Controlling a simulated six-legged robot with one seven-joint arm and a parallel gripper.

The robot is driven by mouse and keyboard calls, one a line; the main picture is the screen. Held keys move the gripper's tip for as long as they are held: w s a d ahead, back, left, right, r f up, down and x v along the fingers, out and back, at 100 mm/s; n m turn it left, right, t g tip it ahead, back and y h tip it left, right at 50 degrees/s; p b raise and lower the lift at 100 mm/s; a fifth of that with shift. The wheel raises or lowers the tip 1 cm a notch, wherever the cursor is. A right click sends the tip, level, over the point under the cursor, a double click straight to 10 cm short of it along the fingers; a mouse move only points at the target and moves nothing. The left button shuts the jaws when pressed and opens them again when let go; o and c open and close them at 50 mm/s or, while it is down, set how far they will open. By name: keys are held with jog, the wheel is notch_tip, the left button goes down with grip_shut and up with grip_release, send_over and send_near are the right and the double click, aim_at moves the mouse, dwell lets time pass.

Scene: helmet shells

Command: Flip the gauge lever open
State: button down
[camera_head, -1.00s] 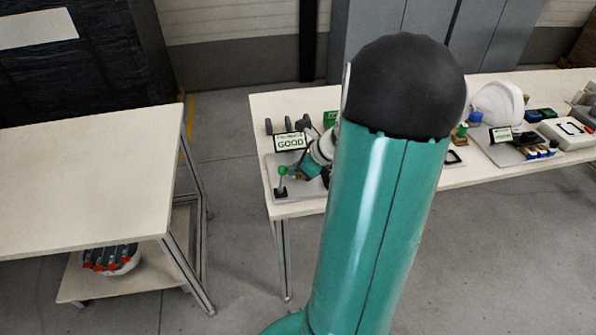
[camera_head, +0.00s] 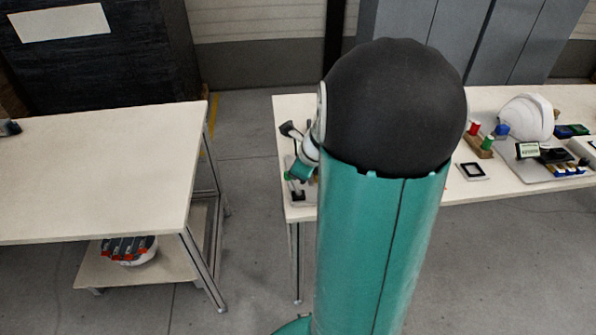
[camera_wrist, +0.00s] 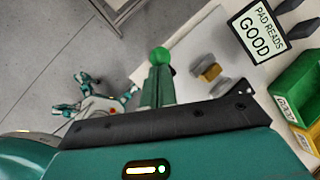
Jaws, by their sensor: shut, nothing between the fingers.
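The gauge lever's round green knob (camera_wrist: 160,56) shows in the wrist view, right at the tip of my gripper (camera_wrist: 158,75). My teal fingers are together with nothing between them. I cannot tell whether they touch the knob. The knob hides behind my fingers in part, and the lever's shaft is not visible there. In the head view, my gripper (camera_head: 302,172) is at the left end of the far table, close beside the small green knob (camera_head: 288,176). My own arm covers much of this area, so the lever's angle is unclear.
The sign reading "PAD READS GOOD" (camera_wrist: 262,30) stands near the grey and yellow pads (camera_wrist: 209,72) and green bins (camera_wrist: 298,90). The far table (camera_head: 480,198) also holds a white helmet shell (camera_head: 527,117) at right.

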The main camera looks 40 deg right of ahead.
jog(key=shift+r, duration=0.75)
jog(key=shift+s+d, duration=0.1)
jog(key=shift+d, duration=0.05)
